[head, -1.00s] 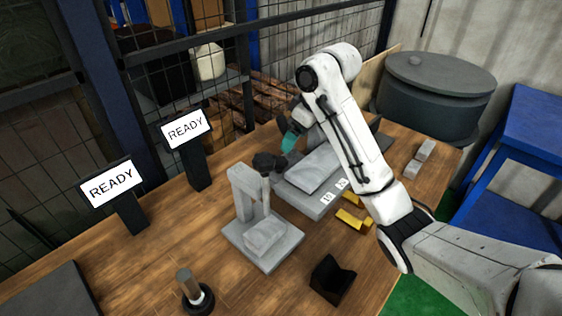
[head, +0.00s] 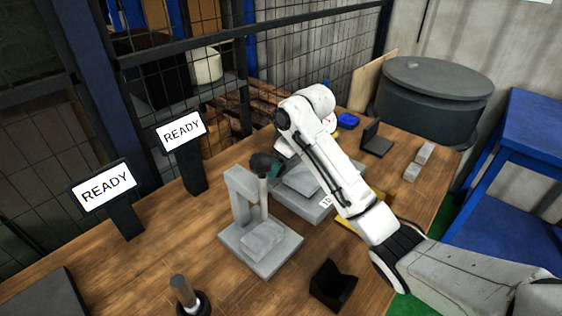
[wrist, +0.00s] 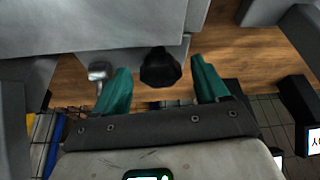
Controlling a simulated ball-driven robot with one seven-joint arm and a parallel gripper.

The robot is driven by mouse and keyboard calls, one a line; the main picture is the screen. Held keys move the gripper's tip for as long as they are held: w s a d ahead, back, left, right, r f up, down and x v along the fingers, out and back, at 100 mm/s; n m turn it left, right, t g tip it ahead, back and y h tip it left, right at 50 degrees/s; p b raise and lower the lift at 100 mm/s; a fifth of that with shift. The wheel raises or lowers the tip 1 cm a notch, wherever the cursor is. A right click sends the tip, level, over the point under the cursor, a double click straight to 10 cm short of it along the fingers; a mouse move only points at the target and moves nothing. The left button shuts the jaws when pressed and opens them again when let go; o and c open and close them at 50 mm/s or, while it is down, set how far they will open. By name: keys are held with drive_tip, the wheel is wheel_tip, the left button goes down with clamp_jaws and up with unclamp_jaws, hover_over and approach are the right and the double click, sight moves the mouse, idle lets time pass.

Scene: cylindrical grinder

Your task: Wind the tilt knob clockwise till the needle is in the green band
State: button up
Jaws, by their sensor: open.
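A black lobed knob (wrist: 160,68), seemingly the tilt knob, sits at the edge of the grey machine. It also shows as a dark knob (head: 262,161) in the head view. In the wrist view my gripper (wrist: 160,88) is open, with one teal finger on each side of the knob and a visible gap on both sides. In the head view my gripper (head: 275,168) is by the knob, mostly hidden by my arm. The grey machine (head: 293,203) lies under my arm. A white dial (head: 329,122) is partly hidden; its needle and bands are unreadable.
A grey stand (head: 240,200) with an upright post stands close to my gripper. Two READY signs (head: 105,187) are at the left.

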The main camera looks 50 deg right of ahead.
drive_tip(key=c, duration=1.1)
drive_tip(key=shift+o, duration=0.2)
drive_tip(key=shift+a+r+m+p, duration=0.15)
drive_tip(key=shift+r+m+p, duration=0.2)
drive_tip(key=shift+p, duration=0.5)
drive_tip(key=shift+a+m+h+p, duration=0.15)
drive_tip(key=shift+m+h+p, duration=0.25)
drive_tip(key=shift+m+p, duration=0.7)
drive_tip(key=shift+f+m+h+p, duration=0.1)
drive_tip(key=shift+m+h+p, duration=0.2)
drive_tip(key=shift+m+p, duration=0.45)
drive_tip(key=shift+f+p, duration=0.2)
drive_tip(key=shift+p, duration=0.2)
drive_tip(key=o, duration=1.1)
drive_tip(key=shift+c, duration=0.2)
drive_tip(key=v, duration=1)
drive_tip(key=shift+r, duration=0.3)
